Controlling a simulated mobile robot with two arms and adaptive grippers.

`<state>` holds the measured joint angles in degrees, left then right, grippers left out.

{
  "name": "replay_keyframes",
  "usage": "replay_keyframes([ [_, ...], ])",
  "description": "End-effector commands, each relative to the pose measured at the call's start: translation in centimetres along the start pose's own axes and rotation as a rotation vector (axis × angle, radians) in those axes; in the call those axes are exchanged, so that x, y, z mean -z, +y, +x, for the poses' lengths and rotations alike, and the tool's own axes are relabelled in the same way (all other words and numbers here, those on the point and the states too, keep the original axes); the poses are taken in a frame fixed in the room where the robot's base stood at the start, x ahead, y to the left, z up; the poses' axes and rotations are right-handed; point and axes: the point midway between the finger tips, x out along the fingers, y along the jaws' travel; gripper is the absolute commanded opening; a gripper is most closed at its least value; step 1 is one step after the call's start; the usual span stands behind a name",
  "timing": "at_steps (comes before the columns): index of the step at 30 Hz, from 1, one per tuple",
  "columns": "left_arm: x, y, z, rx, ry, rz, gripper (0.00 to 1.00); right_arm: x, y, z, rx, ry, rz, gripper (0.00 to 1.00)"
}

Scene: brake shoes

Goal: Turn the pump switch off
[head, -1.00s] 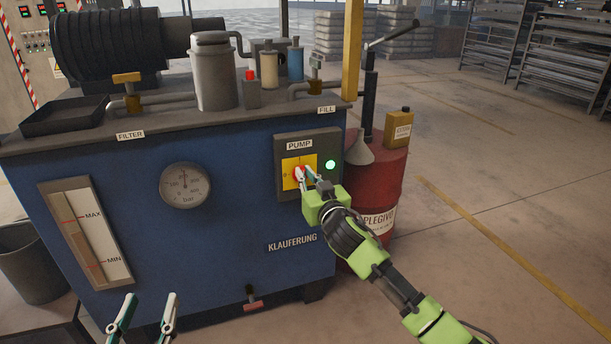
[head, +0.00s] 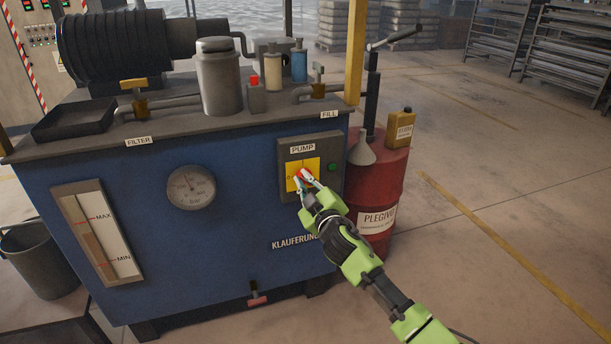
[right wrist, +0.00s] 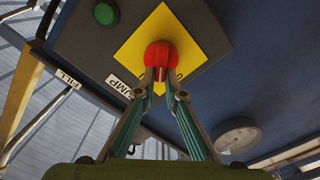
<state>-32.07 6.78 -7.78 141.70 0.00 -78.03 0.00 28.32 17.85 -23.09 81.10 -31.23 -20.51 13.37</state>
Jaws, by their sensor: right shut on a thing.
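The pump switch is a red knob on a yellow plate (head: 293,166) in a dark panel labelled PUMP on the blue machine. In the right wrist view the red knob (right wrist: 161,53) shows up close at the middle of the yellow plate (right wrist: 186,32). My right gripper (head: 304,179) is at the panel; the wrist view shows its fingertips (right wrist: 161,78) shut on the knob, covering part of it. The round green lamp (head: 333,167) beside the plate is dark; it also shows in the right wrist view (right wrist: 105,13). My left gripper is out of view.
The blue machine (head: 150,230) carries a gauge (head: 191,188), a level glass (head: 98,232), a tank (head: 219,80) and a FILL label (head: 329,114). A red drum (head: 380,195) with a funnel (head: 362,148) stands close right of the panel.

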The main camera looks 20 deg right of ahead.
Motion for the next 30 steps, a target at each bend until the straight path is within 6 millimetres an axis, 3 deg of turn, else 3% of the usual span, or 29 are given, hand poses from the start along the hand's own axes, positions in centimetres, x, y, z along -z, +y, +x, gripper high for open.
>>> replay_keyframes([
  [9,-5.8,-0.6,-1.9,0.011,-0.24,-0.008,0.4,0.0,-0.6,0.0,0.002,0.0,-0.301,0.0],
  [21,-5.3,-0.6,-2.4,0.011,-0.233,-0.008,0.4,-0.4,-1.2,0.0,0.002,0.0,-0.642,0.0],
  [30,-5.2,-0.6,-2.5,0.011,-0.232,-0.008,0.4,-0.6,-1.5,0.0,0.002,0.001,-0.793,0.0],
])
